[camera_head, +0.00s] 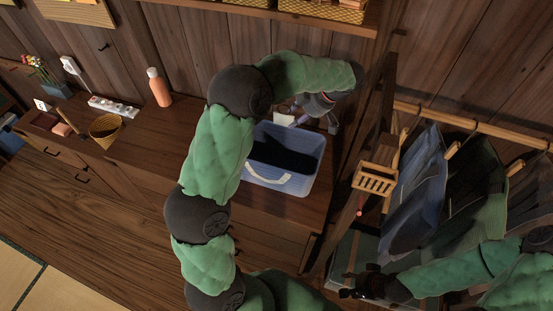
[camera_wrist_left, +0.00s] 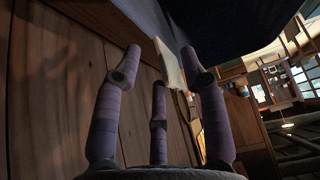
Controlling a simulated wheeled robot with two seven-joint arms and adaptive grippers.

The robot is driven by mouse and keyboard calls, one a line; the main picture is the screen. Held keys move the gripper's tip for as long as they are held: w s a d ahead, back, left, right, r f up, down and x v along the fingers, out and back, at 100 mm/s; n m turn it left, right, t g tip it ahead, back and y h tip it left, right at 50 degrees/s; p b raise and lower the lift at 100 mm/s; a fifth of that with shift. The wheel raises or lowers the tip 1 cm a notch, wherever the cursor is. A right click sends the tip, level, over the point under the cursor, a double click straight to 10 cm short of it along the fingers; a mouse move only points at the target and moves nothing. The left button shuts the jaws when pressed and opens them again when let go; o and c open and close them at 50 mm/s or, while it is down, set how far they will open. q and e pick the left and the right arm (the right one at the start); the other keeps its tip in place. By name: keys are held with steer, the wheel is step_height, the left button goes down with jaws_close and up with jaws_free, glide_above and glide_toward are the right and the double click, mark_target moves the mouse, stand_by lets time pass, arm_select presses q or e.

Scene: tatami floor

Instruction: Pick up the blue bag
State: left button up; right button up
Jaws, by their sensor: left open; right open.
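A light-blue open-topped container with a white handle (camera_head: 268,176), which looks like the blue bag, stands on the wooden cabinet with dark cloth inside. My left arm arches over its left side. My left gripper (camera_head: 318,112) is behind its far edge, beside the wall, with the fingers partly hidden. In the left wrist view the purple-grey fingers of the left gripper (camera_wrist_left: 158,80) are spread with nothing between them, and a dark surface fills the top. My right gripper (camera_head: 362,286) is low at the right, open and apart from the container.
Blue and dark garments (camera_head: 415,190) hang from a wooden rail at the right. A wooden post stands between them and the container. A shelf overhangs the back.

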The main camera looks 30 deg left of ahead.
mark_target(287, 125)
arm_select(q)
steer(key=shift+x, duration=2.65)
steer(key=shift+a+r, duration=0.1)
jaws_close()
